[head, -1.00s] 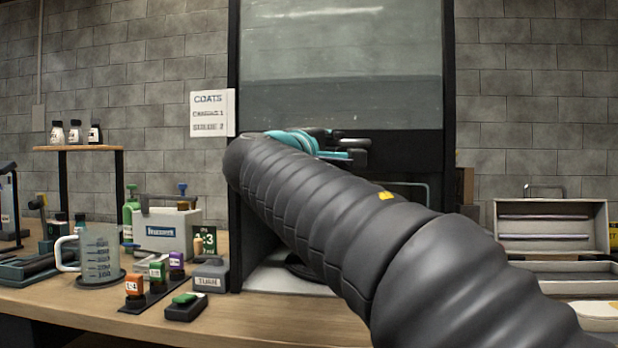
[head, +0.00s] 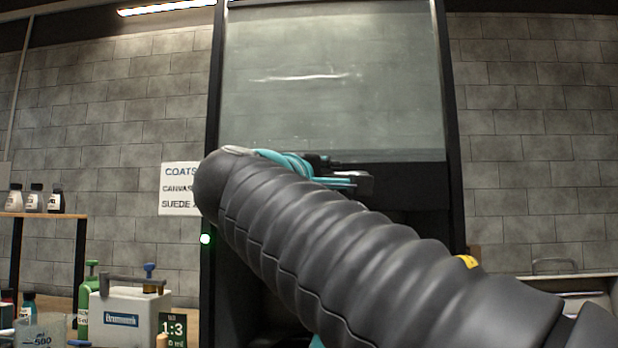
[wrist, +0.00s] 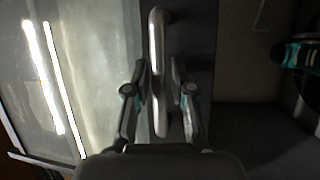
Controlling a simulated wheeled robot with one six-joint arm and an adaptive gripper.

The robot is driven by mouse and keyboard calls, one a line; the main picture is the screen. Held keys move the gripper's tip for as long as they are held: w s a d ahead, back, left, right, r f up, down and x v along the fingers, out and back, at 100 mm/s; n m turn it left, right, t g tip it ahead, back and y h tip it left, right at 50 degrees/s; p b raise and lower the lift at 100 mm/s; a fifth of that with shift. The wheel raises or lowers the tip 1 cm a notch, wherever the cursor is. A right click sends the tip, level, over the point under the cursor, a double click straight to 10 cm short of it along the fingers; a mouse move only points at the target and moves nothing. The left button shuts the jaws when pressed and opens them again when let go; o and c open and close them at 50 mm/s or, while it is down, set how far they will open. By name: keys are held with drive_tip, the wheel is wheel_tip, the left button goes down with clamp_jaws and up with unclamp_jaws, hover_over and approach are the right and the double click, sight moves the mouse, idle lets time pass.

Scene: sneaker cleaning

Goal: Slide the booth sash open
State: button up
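The booth sash is a large glass pane (head: 330,90) with a black bottom rail (head: 410,180), set between dark posts. The booth opening below the rail is mostly hidden by my arm. In the wrist view the pane (wrist: 95,60) lies to the left, and a pale bar handle (wrist: 157,30) stands out from the dark rail (wrist: 200,40). In the head view my gripper (head: 345,182) shows only partly, at the rail.
A sign (head: 180,188) hangs left of the booth, above a green light (head: 205,239) on the post. A white machine (head: 128,318) and a shelf with small bottles (head: 36,198) are at left. A pale case (head: 560,285) sits at right.

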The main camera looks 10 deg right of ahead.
drive_tip(key=shift+o, duration=0.3)
drive_tip(key=shift+a, duration=0.25)
drive_tip(key=v, duration=1.2)
drive_tip(key=shift+d, duration=0.1)
